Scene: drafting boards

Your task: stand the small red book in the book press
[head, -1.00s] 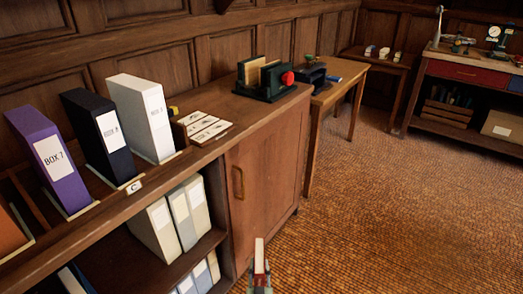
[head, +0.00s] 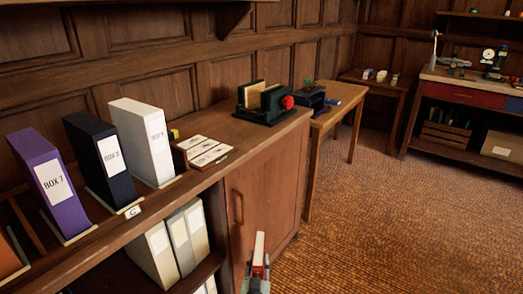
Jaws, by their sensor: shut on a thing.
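The small red book (head: 259,250) is upright at the bottom centre of the head view, with its pale top and red side showing. My gripper (head: 258,281) is shut on it from below, and its lower part is cut off by the frame edge. The book press (head: 262,117) is dark green with a red knob and stands on top of the wooden cabinet, farther off and above my gripper in the picture. Tan boards or books stand upright in it. My gripper and the book are apart from the press, in front of the cabinet door.
Purple, black and white box files (head: 141,143) stand on the cabinet top (head: 240,145) at left, beside pale cards (head: 208,152). A small table (head: 345,97) with a dark device stands beyond the cabinet. The carpet (head: 390,210) at right is clear.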

